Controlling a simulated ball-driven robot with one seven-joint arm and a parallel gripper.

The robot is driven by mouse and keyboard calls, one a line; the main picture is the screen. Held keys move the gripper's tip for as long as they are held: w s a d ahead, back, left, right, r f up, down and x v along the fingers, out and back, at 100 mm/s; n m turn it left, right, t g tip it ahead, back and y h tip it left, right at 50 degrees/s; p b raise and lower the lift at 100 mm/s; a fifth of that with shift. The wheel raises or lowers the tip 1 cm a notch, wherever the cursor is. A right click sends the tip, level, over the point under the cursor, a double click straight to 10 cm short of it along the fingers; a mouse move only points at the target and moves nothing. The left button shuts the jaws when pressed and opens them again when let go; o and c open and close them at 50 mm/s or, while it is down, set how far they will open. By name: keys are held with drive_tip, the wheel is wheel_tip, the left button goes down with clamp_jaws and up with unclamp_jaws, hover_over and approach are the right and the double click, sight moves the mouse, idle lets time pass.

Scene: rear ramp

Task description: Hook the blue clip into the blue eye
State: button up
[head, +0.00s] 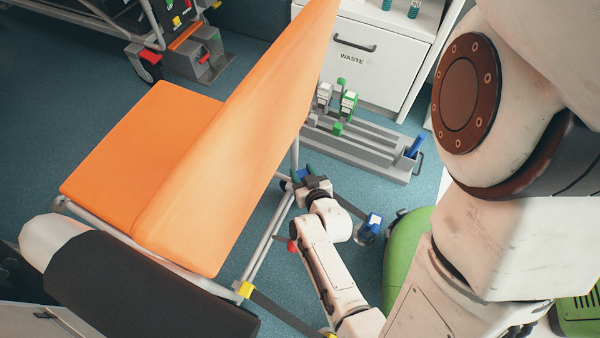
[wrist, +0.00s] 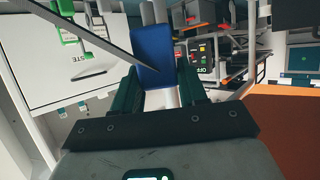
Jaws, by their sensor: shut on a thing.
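My gripper (head: 304,175) is beside the chair's metal frame, near the lower right edge of the orange backrest. Its green fingers are shut on the blue clip (wrist: 153,55), which stands up between them in the wrist view. In the head view only a small bit of blue shows at the fingers. A dark strap runs from near my gripper to a blue-topped floor fitting (head: 373,222); it crosses in front of the clip in the wrist view. I cannot make out the blue eye in either view; the backrest and my gripper hide part of the frame.
The orange chair (head: 190,190) fills the left middle. A yellow fitting (head: 245,289) on its frame has a dark strap, and a red fitting (head: 292,247) sits on the frame. A grey rack (head: 375,150) and white cabinet (head: 365,65) stand behind. Blue floor lies between.

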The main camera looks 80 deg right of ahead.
sight(302, 179)
drive_tip(key=shift+f+b, duration=1)
drive_tip(key=shift+f, duration=0.55)
drive_tip(key=o, duration=1.3)
drive_tip(key=shift+c, duration=0.2)
drive_tip(key=shift+a, duration=0.1)
drive_tip(key=p+v, duration=0.3)
drive_tip(key=v, duration=0.7)
drive_tip(key=shift+a+p, duration=0.2)
drive_tip(key=shift+p, duration=0.15)
drive_tip(key=shift+s+r, duration=0.1)
